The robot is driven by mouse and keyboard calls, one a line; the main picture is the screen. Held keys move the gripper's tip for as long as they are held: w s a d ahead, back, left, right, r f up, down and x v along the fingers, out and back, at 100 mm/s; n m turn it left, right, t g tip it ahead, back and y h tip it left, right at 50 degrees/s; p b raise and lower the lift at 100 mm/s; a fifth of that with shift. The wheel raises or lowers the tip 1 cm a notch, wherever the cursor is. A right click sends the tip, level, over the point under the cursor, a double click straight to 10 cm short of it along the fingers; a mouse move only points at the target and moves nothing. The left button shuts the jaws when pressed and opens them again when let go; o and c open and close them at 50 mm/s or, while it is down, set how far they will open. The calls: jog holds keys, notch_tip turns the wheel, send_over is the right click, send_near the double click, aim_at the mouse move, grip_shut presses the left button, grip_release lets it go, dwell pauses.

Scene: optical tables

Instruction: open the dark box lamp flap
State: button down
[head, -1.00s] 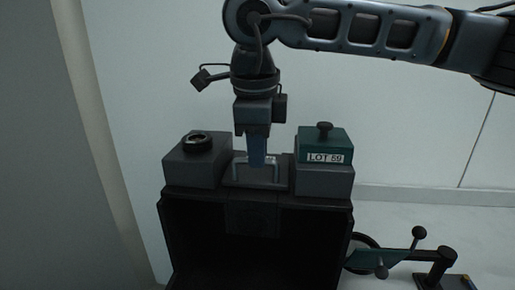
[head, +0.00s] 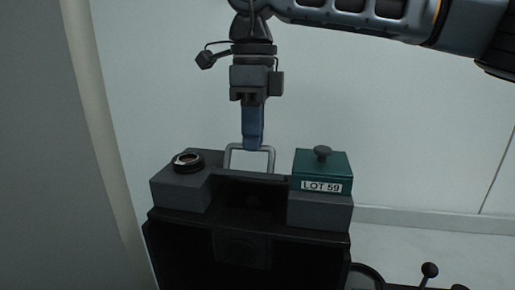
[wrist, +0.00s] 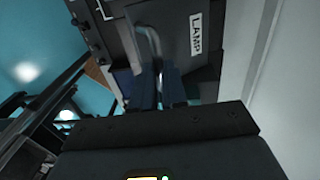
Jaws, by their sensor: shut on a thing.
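The dark box (head: 185,229) stands in front of me with its front open and its inside black. The lamp flap (head: 262,178) lies between two grey blocks on top and looks tilted up. A pale U-shaped handle (head: 271,160) rises from it. My gripper (head: 252,146), with blue fingers, points down and is shut on the handle's top bar. In the wrist view the fingers (wrist: 158,82) close around the handle (wrist: 151,42), beside a dark panel bearing a white LAMP label (wrist: 196,34).
A black ring (head: 188,160) sits on the left block (head: 180,190). A green block labelled LOT 59 (head: 322,170), with a dark knob, sits on the right block (head: 320,210). A pale wall stands behind. Dark knobbed hardware (head: 429,271) is at lower right.

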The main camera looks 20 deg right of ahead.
jog(key=w+d+g+y+p, duration=0.2)
jog(key=w+d+g+p, duration=0.1)
jog(key=w+d+p, duration=0.2)
jog(key=shift+w+d, duration=1.15)
jog(key=shift+w, duration=1.2)
jog(key=shift+r+g+y, duration=0.1)
jog(key=shift+g+y, duration=0.2)
jog(key=c, duration=1.4)
grip_release()
jog(key=shift+w, duration=0.1)
jog(key=shift+o, duration=1.2)
jog(key=shift+r, duration=0.15)
jog(key=shift+r, duration=0.15)
